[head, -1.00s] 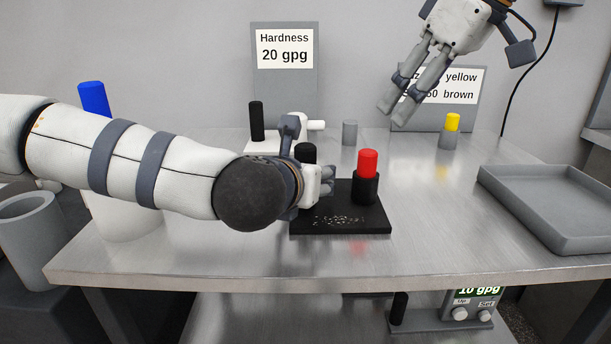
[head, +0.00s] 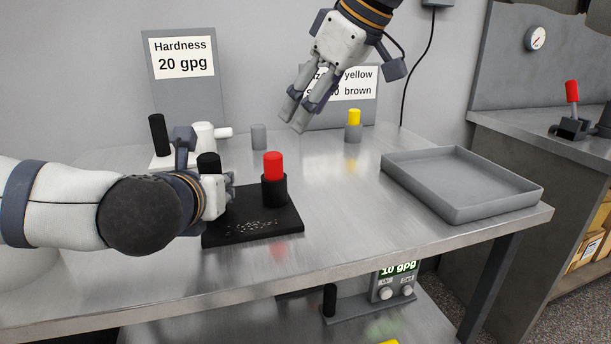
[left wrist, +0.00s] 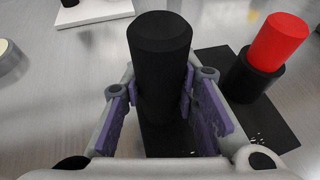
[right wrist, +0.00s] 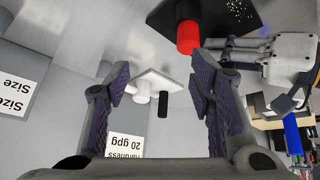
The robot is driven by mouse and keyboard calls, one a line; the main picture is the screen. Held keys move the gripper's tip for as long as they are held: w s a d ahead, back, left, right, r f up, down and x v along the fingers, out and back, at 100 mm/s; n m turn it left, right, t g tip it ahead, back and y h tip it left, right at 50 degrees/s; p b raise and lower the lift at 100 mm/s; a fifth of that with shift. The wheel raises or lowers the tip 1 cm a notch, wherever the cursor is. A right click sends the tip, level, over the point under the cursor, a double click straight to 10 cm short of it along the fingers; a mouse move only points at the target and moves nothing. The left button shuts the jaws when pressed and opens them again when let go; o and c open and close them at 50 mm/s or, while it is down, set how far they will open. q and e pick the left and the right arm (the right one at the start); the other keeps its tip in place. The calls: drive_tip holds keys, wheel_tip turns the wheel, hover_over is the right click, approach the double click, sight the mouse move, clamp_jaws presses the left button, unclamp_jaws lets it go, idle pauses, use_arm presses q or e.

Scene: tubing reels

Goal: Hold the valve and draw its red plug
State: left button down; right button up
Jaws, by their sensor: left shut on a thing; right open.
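The valve is a black base plate (head: 255,230) on the table, carrying a black post (head: 209,163) and a black socket (head: 274,191). A red plug (head: 273,165) stands upright in the socket. My left gripper (head: 222,190) is shut on the post; the left wrist view shows its purple pads on both sides of the post (left wrist: 160,60). The red plug (left wrist: 280,42) is to the right there, clear of the fingers. My right gripper (head: 295,119) is open and empty, above and behind the valve. In the right wrist view the red plug (right wrist: 188,37) shows beyond its fingers.
A white fitting (head: 205,137) with a black post stands behind the valve. A small grey cup (head: 259,137) and a yellow plug (head: 354,117) in a grey holder stand farther back. An empty grey tray (head: 460,185) is at right. The table between valve and tray is clear.

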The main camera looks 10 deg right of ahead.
sight(281, 159)
drive_tip(key=w+d+f+t, duration=0.3)
drive_tip(key=w+d+f, duration=0.1)
drive_tip(key=w+f, duration=0.1)
drive_tip(key=s+f+t+y, duration=0.2)
drive_tip(key=f+y, duration=0.1)
drive_tip(key=s+f+t+y, duration=0.1)
drive_tip(key=s, duration=0.1)
drive_tip(key=shift+s+d+f+y, duration=0.1)
drive_tip(key=shift+d+f+y, duration=0.2)
drive_tip(key=shift+y, duration=0.1)
drive_tip(key=s+y, duration=0.1)
drive_tip(key=s, duration=0.1)
drive_tip(key=s+a+y, duration=0.1)
drive_tip(key=s, duration=0.2)
drive_tip(key=s+r+t+y, duration=0.1)
drive_tip(key=s+y, duration=0.1)
drive_tip(key=s, duration=0.1)
drive_tip(key=shift+a+m, duration=0.3)
drive_tip(key=shift+m, duration=0.1)
drive_tip(key=x, duration=1.2)
drive_tip(key=shift+d+r, duration=0.1)
drive_tip(key=shift+r, duration=0.05)
